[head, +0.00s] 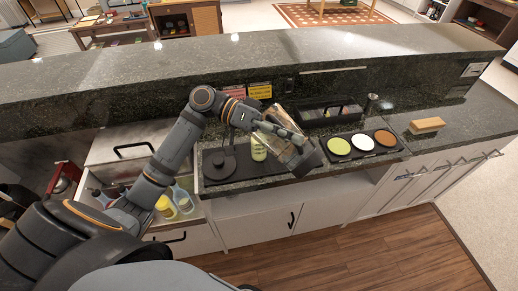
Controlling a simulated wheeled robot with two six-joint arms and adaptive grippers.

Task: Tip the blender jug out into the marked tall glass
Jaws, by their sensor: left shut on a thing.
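My left gripper (287,137) reaches in from the left above the counter and is shut on the blender jug (291,156). The jug is see-through with a dark end and is strongly tilted; the fingers cover part of it. A tall glass (258,150) with pale green on it stands upright on the dark mat, just left of the jug. I cannot make out a mark on it, nor whether the jug's mouth is over it or anything is flowing. My right gripper is not in view.
A black round-based device (220,163) stands left of the glass. A dark tray with green, white and orange discs (363,144) lies to the right, then a tan block (426,125). An open drawer (197,211) holds yellow and bluish containers. A raised granite ledge (250,60) runs behind.

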